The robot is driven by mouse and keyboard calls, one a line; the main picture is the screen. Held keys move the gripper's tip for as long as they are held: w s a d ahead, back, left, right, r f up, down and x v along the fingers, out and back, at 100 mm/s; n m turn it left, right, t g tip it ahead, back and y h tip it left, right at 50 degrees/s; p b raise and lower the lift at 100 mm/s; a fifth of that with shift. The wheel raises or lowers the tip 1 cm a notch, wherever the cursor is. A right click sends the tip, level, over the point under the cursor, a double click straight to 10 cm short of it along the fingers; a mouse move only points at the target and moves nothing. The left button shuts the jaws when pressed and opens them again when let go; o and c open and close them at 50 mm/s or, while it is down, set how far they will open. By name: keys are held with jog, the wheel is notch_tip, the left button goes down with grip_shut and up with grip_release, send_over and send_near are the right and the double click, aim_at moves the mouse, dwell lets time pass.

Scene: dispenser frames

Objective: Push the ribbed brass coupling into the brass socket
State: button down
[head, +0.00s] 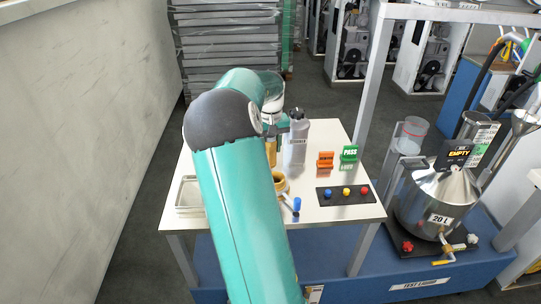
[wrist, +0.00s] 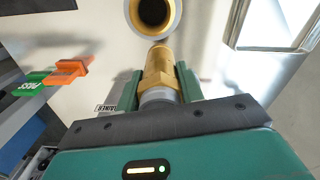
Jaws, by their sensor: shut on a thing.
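The ribbed brass coupling (wrist: 158,68) is between the green fingers of my gripper (wrist: 159,82), which is shut on it. A grey collar shows at its base. In the head view the coupling (head: 271,153) hangs over the white table, partly hidden by my arm. The brass socket (wrist: 154,35) is a ring with a grey outer rim and a dark hole, at the top of the wrist view. The coupling's tip points at its near rim; I cannot tell whether they touch. In the head view the socket (head: 281,181) is nearer than the coupling, partly behind my arm.
A grey bottle (head: 297,143) stands close right of the gripper. Orange (head: 325,160) and green PASS (head: 349,153) signs and a black button panel (head: 345,194) are on the right. A blue-ended item (head: 296,206) lies near the socket. A shallow tray (head: 189,192) is at left.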

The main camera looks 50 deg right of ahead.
aim_at(271, 156)
jog(key=d+f, duration=0.1)
jog(key=w+f, duration=0.1)
jog(key=shift+d+f, duration=0.3)
jog(key=shift+d, duration=0.05)
jog(key=shift+f, duration=1.3)
jog(key=shift+f, duration=0.2)
jog(key=c, duration=0.9)
grip_release()
